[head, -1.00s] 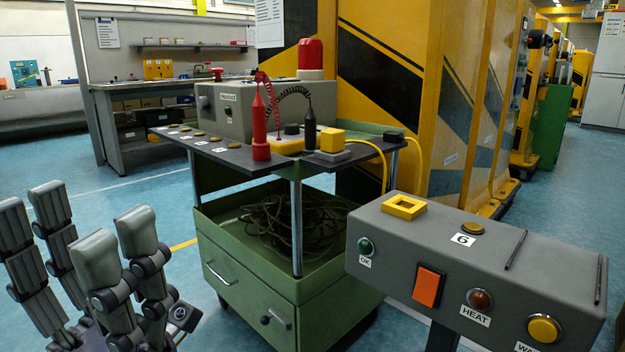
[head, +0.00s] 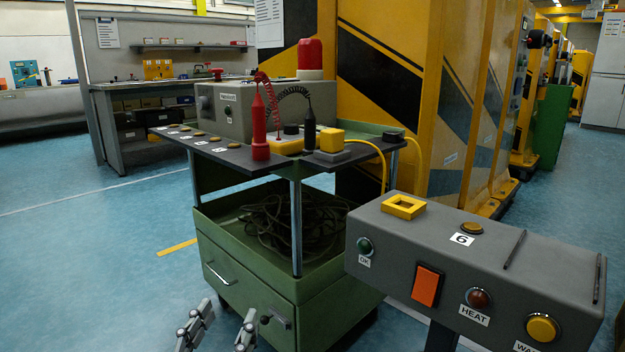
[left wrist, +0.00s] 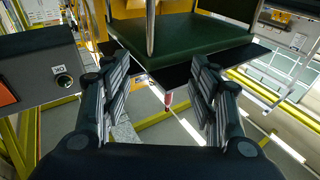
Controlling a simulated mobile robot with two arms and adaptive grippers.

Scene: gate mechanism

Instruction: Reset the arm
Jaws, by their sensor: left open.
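My left gripper (head: 224,326) shows at the bottom edge of the head view, low in front of the green cart (head: 245,284). Only its finger ends show there. In the left wrist view the left gripper (left wrist: 161,85) has its fingers wide apart with nothing between them. A grey control box (head: 450,262) stands at the right with a green OK button (head: 365,246), an orange switch (head: 428,286), a red HEAT button (head: 479,298) and a yellow button (head: 543,328). It also shows in the left wrist view (left wrist: 38,62). I cannot tell which part is the arm.
Yellow cabinets (head: 455,100) stand behind. The floor at left is clear.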

